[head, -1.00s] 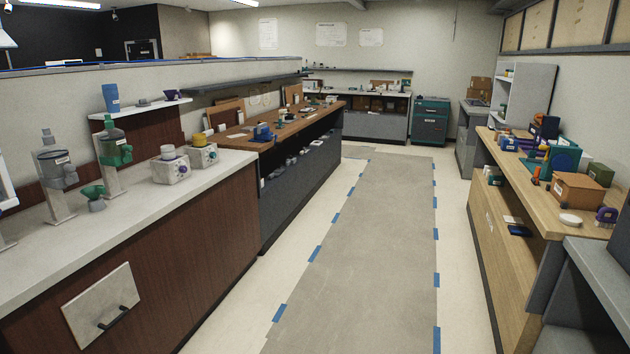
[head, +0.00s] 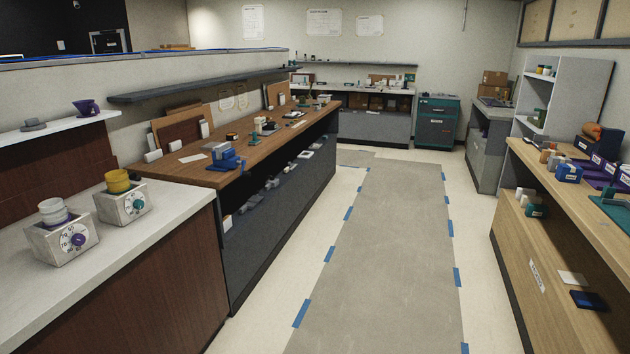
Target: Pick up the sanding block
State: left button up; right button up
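I cannot make out the sanding block for certain; the loose items are too small at this distance. The brown-topped workbench (head: 215,178) at centre left holds a blue tool (head: 224,158), a white sheet (head: 192,158) and several small items towards its far end. The wooden counter (head: 540,160) on the right holds a blue box (head: 568,173), small jars and purple boxes (head: 607,165). Neither of my grippers shows in the view.
A grey floor strip (head: 385,240) edged with blue tape runs clear between the counters. A teal cabinet (head: 436,122) stands at the back.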

aim_at(254, 143)
jog(key=i, duration=2.5)
